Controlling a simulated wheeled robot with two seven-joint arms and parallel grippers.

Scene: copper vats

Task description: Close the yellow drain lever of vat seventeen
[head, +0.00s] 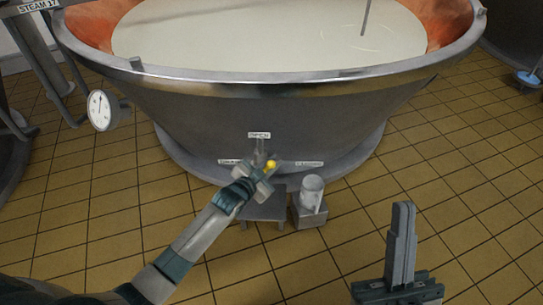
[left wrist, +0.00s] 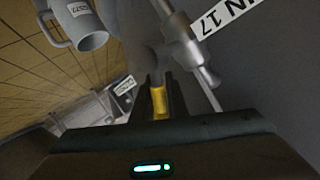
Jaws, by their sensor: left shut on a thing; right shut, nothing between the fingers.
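The vat (head: 240,115) is a big steel tub with a copper inside, full of white liquid. A yellow lever end (head: 271,164) shows low on its front, among an upper OPEN plate (head: 259,135) and plates to the left and right. My left gripper (head: 265,172) is at the lever; in the left wrist view the yellow lever (left wrist: 158,101) lies between its two dark fingers, which are shut on it. A metal valve fitting (left wrist: 182,47) and a plate ending in "17" (left wrist: 225,14) are beyond. My right gripper (head: 403,225) is shut and empty, over the floor.
A round gauge (head: 101,110) is at the left. The tiled floor at right is mostly free.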

